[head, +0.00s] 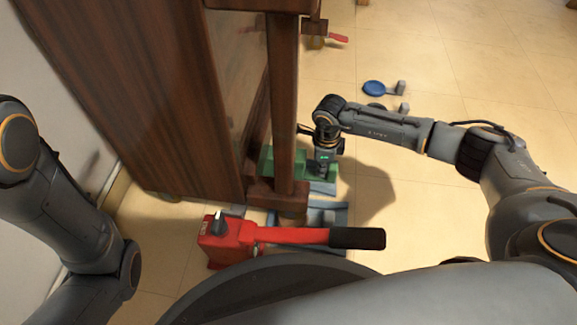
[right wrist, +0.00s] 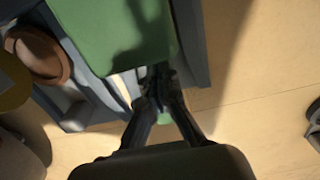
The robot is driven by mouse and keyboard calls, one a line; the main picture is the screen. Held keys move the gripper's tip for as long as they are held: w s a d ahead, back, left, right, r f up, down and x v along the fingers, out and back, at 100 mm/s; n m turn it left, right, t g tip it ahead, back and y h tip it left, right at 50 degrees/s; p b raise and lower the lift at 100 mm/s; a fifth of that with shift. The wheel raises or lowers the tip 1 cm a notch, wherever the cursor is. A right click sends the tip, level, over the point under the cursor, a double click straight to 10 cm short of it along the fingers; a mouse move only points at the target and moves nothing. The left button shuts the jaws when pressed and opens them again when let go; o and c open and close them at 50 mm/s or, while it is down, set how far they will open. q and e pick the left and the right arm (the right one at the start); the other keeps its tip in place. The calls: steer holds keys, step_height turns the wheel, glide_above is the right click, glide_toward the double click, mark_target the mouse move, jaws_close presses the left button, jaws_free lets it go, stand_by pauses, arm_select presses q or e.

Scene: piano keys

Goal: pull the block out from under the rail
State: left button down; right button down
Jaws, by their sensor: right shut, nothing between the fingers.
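The green block (head: 268,161) lies low beside the dark wooden upright, which hides part of it, on a grey-blue base. Its flat top also shows in the right wrist view (right wrist: 115,30). My right gripper (head: 323,168) points down at the block's right end; in the right wrist view its fingertips (right wrist: 160,78) are together at the block's near edge, with nothing held. I cannot tell whether they touch it. The wooden foot (head: 277,196) of the upright is in front of the block. I cannot clearly tell which part is the rail. My left gripper is out of view.
A red jack (head: 228,240) with a black-ended handle (head: 357,238) stands in front, near a grey-blue frame (head: 330,213). The tall wooden piano body (head: 150,90) blocks the left. A blue disc (head: 374,88) lies farther back. Tiled floor at right is mostly clear.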

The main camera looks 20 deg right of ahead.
steer(key=shift+f, duration=0.55)
steer(key=shift+d, duration=0.1)
